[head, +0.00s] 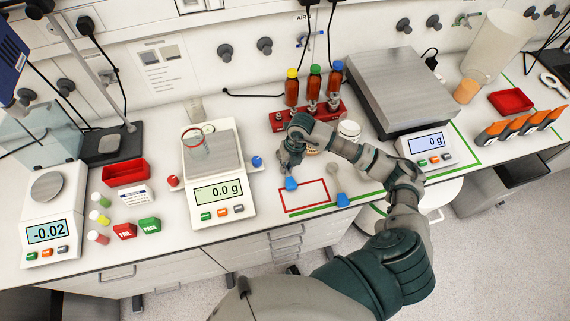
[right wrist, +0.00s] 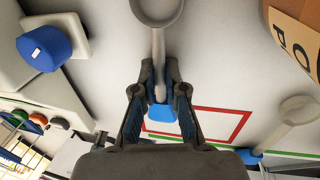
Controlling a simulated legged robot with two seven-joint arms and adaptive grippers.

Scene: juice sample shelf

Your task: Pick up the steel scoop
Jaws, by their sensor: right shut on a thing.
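In the right wrist view, the right gripper (right wrist: 160,72) is shut on the handle of the steel scoop (right wrist: 157,10), a grey scoop with a blue handle end. Its bowl points away from the gripper. In the head view only the blue end (head: 291,184) of the scoop shows clearly; the gripper covers the rest. A second, similar scoop (head: 333,170) with a blue end lies to the right; it also shows in the right wrist view (right wrist: 297,108). My left gripper is not in view.
A balance (head: 219,190) reading 0.0 g stands left of the gripper. A large scale (head: 398,85) stands to the right. The bench's front edge is close.

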